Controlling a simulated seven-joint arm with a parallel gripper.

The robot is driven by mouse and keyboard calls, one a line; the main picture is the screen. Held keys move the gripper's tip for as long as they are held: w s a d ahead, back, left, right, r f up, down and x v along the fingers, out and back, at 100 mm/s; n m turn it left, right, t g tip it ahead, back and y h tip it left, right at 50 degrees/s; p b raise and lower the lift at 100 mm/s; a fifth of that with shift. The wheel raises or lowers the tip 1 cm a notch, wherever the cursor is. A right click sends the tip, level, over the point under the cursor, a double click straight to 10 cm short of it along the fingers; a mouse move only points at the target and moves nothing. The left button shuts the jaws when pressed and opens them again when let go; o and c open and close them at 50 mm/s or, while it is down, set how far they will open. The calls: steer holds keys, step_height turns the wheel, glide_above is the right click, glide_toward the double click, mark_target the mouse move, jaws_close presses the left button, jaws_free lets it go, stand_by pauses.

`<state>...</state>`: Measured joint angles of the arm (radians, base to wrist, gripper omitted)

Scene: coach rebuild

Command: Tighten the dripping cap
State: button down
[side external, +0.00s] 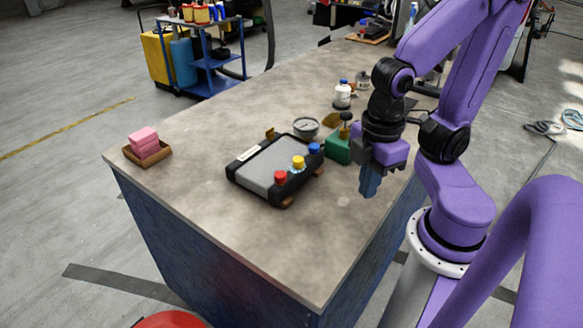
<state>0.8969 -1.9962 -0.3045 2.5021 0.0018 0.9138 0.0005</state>
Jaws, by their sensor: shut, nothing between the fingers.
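A black-framed unit with a grey finned face (268,168) lies on the workbench, with three caps along its right side. The red cap (280,177) is nearest the camera, the yellow cap (298,162) is in the middle and the blue cap (314,149) is farthest. A small pale-blue patch (296,170) shows at the base of the yellow cap; whether it is liquid is hard to tell. My gripper (370,188) points down, shut and empty, to the right of the unit and apart from all caps.
The workbench (220,220) is clear at the front. A green block (338,149) with a dark knob stands between the unit and my gripper. A round gauge (305,127) and white bottle (342,95) are behind. Pink sponges (143,138) sit in a tray at left.

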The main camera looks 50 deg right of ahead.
steer(key=c, duration=1.8)
jaws_free()
steer(key=o, duration=1)
steer(key=shift+w+a+r, duration=0.1)
steer(key=shift+w+r, duration=0.05)
steer(key=shift+w, duration=0.25)
step_height(320, 180, up, 10)
steer(key=n, duration=0.3)
glide_above(298, 159)
step_height(298, 159, down, 17)
steer(key=shift+f, duration=0.2)
jaws_close()
